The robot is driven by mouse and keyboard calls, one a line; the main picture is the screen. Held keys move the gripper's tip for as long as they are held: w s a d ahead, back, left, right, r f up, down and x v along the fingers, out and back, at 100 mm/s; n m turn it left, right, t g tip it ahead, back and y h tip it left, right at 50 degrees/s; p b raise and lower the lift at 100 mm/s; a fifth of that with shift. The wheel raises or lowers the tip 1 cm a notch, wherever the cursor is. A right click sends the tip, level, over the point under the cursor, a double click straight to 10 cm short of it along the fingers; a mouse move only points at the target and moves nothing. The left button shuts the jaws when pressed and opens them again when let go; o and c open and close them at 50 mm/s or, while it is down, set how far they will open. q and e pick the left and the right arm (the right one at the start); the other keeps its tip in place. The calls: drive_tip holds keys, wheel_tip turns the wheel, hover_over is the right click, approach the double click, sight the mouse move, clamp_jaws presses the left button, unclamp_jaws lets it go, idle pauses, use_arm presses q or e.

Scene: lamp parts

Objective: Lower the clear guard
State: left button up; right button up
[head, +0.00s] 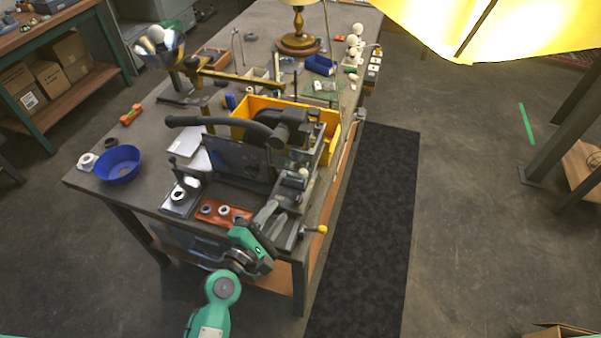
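The guard appears to be a smoky see-through panel (232,160) standing raised at the front of a dark bench machine (290,125). Its lower edge is partly hidden by machine parts. My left gripper (279,214) is at the machine's front right, below and to the right of the panel and apart from it. Its two grey fingers look spread, with nothing visible between them. My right gripper is not in view.
A yellow bin (328,116) stands behind the machine. A blue bowl (118,164) is at the table's left, and a red tray with rings (240,215) is at the front. A yellow-tipped handle (322,229) sticks out at the right edge. A yellow lampshade (500,22) hangs upper right.

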sight(301, 177)
use_arm(q)
drive_tip(key=p+x, duration=0.1)
drive_tip(key=x, duration=0.3)
drive_tip(key=r+p+x, duration=0.1)
drive_tip(key=x, duration=0.3)
drive_tip(key=p+x, duration=0.1)
drive_tip(key=x, duration=0.3)
drive_tip(key=shift+w+d+r, duration=0.1)
drive_tip(key=shift+w+r, duration=0.05)
drive_tip(key=shift+w, duration=0.1)
drive_tip(key=shift+w+d, duration=0.35)
drive_tip(key=shift+w, duration=0.3)
clamp_jaws()
